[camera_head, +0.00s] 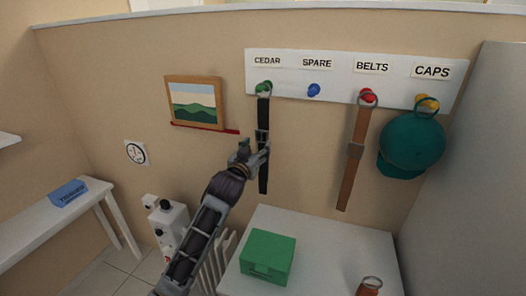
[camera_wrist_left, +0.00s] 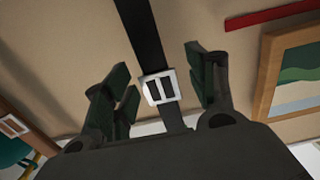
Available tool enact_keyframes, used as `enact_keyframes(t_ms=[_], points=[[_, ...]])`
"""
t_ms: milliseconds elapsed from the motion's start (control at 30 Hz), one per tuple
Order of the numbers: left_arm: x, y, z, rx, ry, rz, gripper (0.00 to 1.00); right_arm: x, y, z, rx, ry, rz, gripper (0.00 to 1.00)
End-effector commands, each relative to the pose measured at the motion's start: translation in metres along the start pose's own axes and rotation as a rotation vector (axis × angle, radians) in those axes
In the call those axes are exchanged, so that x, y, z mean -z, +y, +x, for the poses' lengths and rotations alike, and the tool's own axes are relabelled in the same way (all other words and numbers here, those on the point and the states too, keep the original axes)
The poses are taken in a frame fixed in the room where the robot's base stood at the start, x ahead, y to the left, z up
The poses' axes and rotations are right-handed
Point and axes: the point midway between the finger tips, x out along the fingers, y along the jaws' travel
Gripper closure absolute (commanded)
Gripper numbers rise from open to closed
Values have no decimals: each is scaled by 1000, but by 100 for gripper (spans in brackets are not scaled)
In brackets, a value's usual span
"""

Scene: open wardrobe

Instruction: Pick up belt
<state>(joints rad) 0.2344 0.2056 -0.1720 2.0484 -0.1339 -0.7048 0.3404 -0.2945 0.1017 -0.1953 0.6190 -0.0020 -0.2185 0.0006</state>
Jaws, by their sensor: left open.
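A black belt (camera_head: 263,113) hangs by a ring from the green peg labelled CEDAR (camera_head: 264,88). A brown belt (camera_head: 358,135) hangs from the red peg labelled BELTS (camera_head: 368,97). My left gripper (camera_head: 250,152) is at the black belt's middle, in front of the wall. In the left wrist view, the black belt (camera_wrist_left: 148,40) and its silver buckle (camera_wrist_left: 160,87) show between the open fingers of my left gripper (camera_wrist_left: 160,90), with gaps on both sides. My right gripper is not in view.
A teal cap (camera_head: 412,140) hangs from the yellow peg under CAPS. The blue SPARE peg (camera_head: 314,90) is empty. A framed picture (camera_head: 195,103) hangs left of my gripper. A green box (camera_head: 268,256) stands on the white table (camera_head: 335,250) below.

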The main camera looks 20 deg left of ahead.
Motion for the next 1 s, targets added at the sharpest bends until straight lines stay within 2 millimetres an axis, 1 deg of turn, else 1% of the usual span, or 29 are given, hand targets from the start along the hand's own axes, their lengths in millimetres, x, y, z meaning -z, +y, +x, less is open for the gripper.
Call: enact_keyframes(t_ms=[167,300,533,700,833,1000], points=[[1,1,5,0,0,0,43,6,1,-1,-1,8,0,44],[2,3,14,1,0,0,43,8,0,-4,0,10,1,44],[2,7,35,1,0,1,43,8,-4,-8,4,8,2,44],[2,8,47,0,0,1,43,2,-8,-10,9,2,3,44],[2,8,51,0,0,0,43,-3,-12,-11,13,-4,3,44],[1,8,52,0,0,0,43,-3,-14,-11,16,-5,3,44]])
